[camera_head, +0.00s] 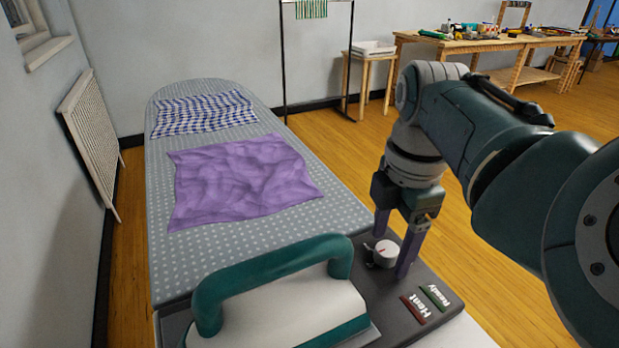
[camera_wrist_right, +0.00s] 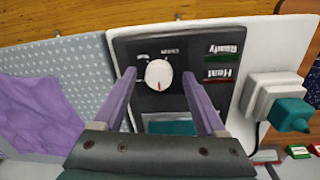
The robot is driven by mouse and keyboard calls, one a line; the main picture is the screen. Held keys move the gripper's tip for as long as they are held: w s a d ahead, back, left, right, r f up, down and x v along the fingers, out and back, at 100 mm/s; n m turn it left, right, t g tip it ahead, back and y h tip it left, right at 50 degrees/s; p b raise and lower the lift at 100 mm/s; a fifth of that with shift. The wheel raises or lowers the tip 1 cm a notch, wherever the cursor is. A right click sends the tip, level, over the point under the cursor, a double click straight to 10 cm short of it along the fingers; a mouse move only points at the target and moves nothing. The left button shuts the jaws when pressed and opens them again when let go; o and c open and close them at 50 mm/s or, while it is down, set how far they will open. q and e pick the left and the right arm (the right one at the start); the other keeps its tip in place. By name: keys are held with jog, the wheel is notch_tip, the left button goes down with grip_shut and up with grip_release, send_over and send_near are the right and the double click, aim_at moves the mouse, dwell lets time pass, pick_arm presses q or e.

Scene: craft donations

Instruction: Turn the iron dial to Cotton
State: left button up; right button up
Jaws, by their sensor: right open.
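The iron dial (camera_head: 385,253) is a round white knob with a red mark, set on a dark panel (camera_head: 375,292) beside the iron. In the right wrist view the dial (camera_wrist_right: 158,74) has its red mark towards the bottom of the picture. Small white labels lie above it, too blurred to read. My right gripper (camera_head: 392,256) points down, open, with its purple fingers on either side of the dial. In the wrist view the right gripper (camera_wrist_right: 158,78) shows gaps between both fingers and the knob. My left gripper is not in view.
The teal and white iron (camera_head: 285,305) stands left of the panel. Red Heat (camera_head: 414,308) and green Ready (camera_head: 435,296) markers are on the panel. A purple cloth (camera_head: 240,180) and a checked cloth (camera_head: 205,112) lie on the ironing board (camera_head: 165,262).

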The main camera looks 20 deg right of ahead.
jog(key=shift+f, duration=0.15)
jog(key=shift+c, duration=0.3)
grip_shut()
